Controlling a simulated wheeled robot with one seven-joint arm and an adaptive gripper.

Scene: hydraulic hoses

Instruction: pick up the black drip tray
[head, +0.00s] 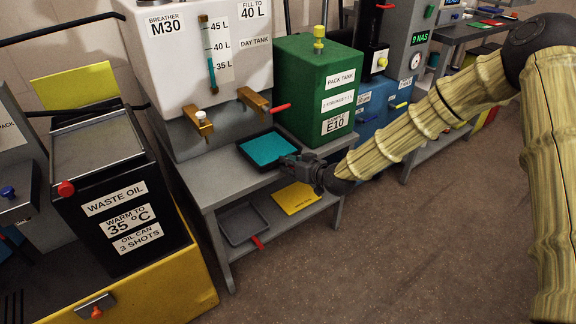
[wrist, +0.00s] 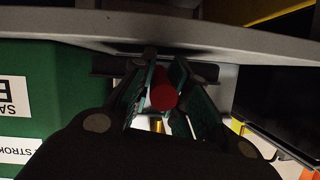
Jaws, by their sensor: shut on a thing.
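The black drip tray (head: 245,158) is square with a teal surface inside. It is at the grey bench's front edge, below the white day tank; I cannot tell if it rests on the bench or is slightly raised. My gripper (head: 300,168) is at the tray's front right corner. In the wrist view my gripper (wrist: 160,85) has its teal-padded fingers closed around a red handle (wrist: 164,93), seen end-on. The handle is hidden behind my gripper in the head view. Its join to the tray is not clear in the wrist view.
The green pack tank (head: 312,90) stands close behind my gripper. Brass taps (head: 200,122) hang from the day tank over the bench (head: 215,185). A dark grey tray (head: 243,222) with a red handle and a yellow sheet (head: 297,197) lie on the lower shelf. Floor in front is clear.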

